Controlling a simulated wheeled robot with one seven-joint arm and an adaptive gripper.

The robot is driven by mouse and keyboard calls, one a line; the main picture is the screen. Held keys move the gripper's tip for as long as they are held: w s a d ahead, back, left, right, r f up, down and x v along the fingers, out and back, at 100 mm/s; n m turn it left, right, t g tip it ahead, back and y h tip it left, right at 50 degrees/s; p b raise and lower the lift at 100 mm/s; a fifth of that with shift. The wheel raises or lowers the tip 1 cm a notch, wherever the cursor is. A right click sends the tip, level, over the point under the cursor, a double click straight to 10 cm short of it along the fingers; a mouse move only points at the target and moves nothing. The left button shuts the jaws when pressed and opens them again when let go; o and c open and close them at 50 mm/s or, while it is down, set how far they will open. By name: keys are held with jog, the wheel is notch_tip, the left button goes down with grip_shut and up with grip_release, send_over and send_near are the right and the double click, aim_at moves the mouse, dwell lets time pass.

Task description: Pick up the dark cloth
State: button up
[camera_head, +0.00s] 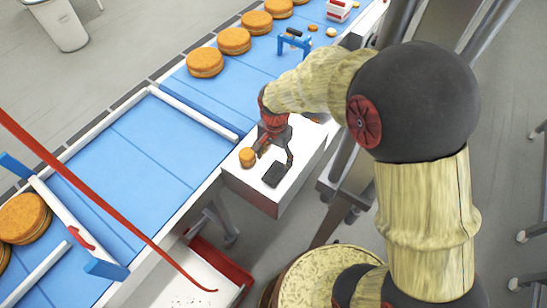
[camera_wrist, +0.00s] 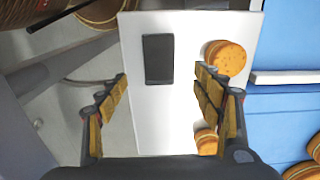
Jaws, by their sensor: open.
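The dark cloth (camera_head: 274,175) is a small, flat, dark grey rectangle on the white surface beside the blue conveyor. In the wrist view the dark cloth (camera_wrist: 158,59) lies flat, ahead of my fingers and between their lines. My gripper (camera_head: 275,154) is above the white surface, close to the cloth. In the wrist view my gripper (camera_wrist: 162,85) is open, with its two padded fingers wide apart and nothing between them. I cannot tell its exact height over the cloth.
A small round orange-brown piece (camera_head: 247,157) sits on the white surface near the cloth; it also shows by the right finger in the wrist view (camera_wrist: 226,58). The blue conveyor (camera_head: 150,150) carries several filled rounds (camera_head: 205,62). A red-edged white bin (camera_head: 222,268) stands below.

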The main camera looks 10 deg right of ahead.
aim_at(275, 171)
notch_tip(275, 171, down, 2)
jog(key=shift+w+a+f, duration=0.1)
jog(key=shift+f, duration=0.05)
notch_tip(275, 171, down, 6)
jog(key=shift+r, duration=0.1)
dwell(0.3)
jog(key=shift+c, duration=1)
jog(key=c, duration=1)
